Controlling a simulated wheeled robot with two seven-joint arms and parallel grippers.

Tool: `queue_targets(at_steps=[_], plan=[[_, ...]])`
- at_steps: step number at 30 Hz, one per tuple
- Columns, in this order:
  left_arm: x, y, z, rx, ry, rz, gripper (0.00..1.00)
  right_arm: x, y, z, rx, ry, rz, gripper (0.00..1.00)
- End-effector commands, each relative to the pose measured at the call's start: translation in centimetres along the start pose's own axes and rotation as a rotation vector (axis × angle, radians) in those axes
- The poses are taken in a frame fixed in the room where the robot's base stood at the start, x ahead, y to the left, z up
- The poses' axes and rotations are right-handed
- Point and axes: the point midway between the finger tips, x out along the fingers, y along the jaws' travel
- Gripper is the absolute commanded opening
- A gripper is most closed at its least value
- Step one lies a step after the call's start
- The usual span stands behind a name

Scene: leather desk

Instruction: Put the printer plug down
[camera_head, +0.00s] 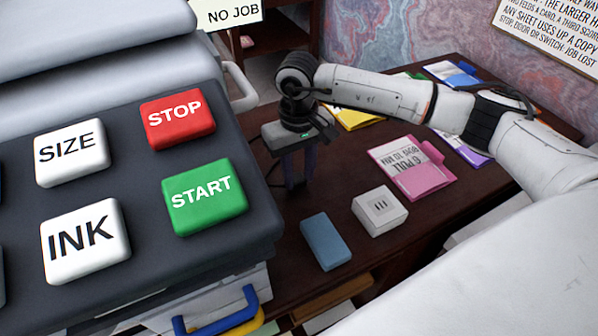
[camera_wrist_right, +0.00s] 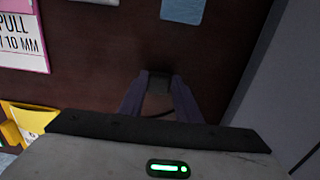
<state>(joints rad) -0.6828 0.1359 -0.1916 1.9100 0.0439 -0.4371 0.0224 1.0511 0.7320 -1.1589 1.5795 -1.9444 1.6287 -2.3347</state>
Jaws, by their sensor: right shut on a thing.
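The printer plug (camera_wrist_right: 158,82) is a small dark block between the fingertips of my right gripper (camera_wrist_right: 159,88) in the right wrist view. The gripper is shut on it and points down at the dark brown desk (camera_wrist_right: 100,75). A thin dark cord shows faintly behind the plug. In the head view my right gripper (camera_head: 298,184) is beside the printer's (camera_head: 262,225) right side, and the plug is too dark to make out. I cannot tell whether the plug touches the desk. My left gripper is not in view.
A white socket box (camera_head: 380,212) with dark slots and a blue block (camera_head: 325,243) lie to the right of the gripper. A pink card (camera_head: 412,168) and a yellow folder (camera_head: 352,117) lie farther back. Bare desk shows between the gripper and the socket box.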

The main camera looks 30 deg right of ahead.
Motion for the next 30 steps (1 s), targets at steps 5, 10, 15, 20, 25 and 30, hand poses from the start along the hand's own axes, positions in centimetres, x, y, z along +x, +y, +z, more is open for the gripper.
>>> queue_targets(at_steps=[5,10,15,20,25,30], plan=[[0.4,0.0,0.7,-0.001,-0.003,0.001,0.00,0.6,0.0,0.0,0.000,0.001,0.000,0.00],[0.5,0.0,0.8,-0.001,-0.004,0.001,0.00,0.6,0.0,0.0,0.000,0.000,0.000,0.35],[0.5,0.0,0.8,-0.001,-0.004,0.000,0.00,0.6,0.0,0.0,0.000,0.000,0.000,0.49],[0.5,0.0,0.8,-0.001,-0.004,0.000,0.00,0.6,0.0,0.0,0.000,0.000,0.000,0.49],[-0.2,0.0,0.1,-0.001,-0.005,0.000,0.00,-0.3,0.0,0.0,0.001,0.000,0.000,0.49],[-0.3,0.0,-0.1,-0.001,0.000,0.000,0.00,-2.6,0.0,-0.2,0.000,0.007,-0.001,0.49]])
